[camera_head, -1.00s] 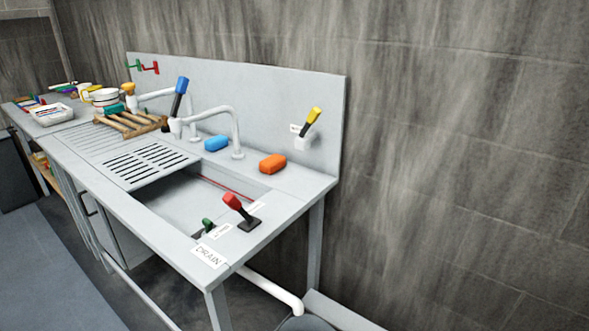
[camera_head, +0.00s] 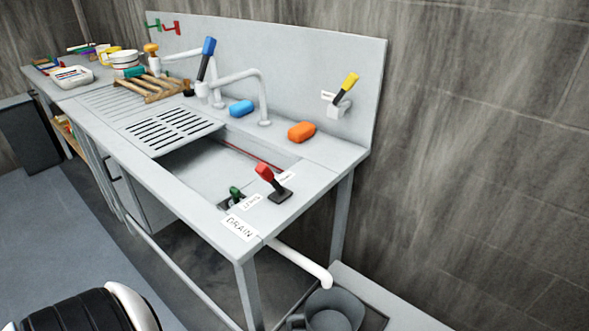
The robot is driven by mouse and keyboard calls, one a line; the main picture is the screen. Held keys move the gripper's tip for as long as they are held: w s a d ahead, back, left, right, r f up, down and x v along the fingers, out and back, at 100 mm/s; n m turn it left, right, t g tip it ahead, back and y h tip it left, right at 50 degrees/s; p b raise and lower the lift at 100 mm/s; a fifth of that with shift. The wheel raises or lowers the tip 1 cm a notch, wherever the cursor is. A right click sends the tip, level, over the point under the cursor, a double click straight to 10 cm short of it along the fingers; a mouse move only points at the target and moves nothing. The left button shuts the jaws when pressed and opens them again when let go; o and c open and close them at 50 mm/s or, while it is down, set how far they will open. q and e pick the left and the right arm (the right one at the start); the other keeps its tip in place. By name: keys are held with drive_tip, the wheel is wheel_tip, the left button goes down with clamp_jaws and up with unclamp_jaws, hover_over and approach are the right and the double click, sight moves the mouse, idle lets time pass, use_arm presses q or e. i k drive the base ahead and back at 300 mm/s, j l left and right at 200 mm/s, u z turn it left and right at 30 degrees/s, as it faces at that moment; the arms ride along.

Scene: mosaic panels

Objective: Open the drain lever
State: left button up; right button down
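The red-handled lever (camera_head: 269,176) stands on a dark base at the near right corner of the sink counter. It tilts toward the upper left in the picture. A white label (camera_head: 252,201) lies at its front left and another white label (camera_head: 287,177) at its right; their words are too small to read surely. A larger "DRAIN" label (camera_head: 240,228) lies near the counter's front corner. A small green handle (camera_head: 236,193) shows at the basin's near edge. Neither of my grippers is in view.
The sink counter (camera_head: 205,215) has an open basin (camera_head: 225,166). A blue block (camera_head: 241,108) and an orange block (camera_head: 301,131) lie behind it. A blue-handled lever (camera_head: 207,60) and yellow-handled lever (camera_head: 346,87) stand farther back. A grey bucket (camera_head: 333,311) sits below the white pipe (camera_head: 302,262).

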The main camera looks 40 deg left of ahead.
sight(263, 169)
drive_tip(key=j+z, duration=0.15)
drive_tip(key=j, duration=0.55)
drive_tip(key=j+z, duration=0.15)
drive_tip(key=j, duration=0.6)
drive_tip(key=k+j+z, duration=0.15)
drive_tip(key=j, duration=0.95)
drive_tip(key=k+j, duration=0.15)
drive_tip(key=j, duration=0.3)
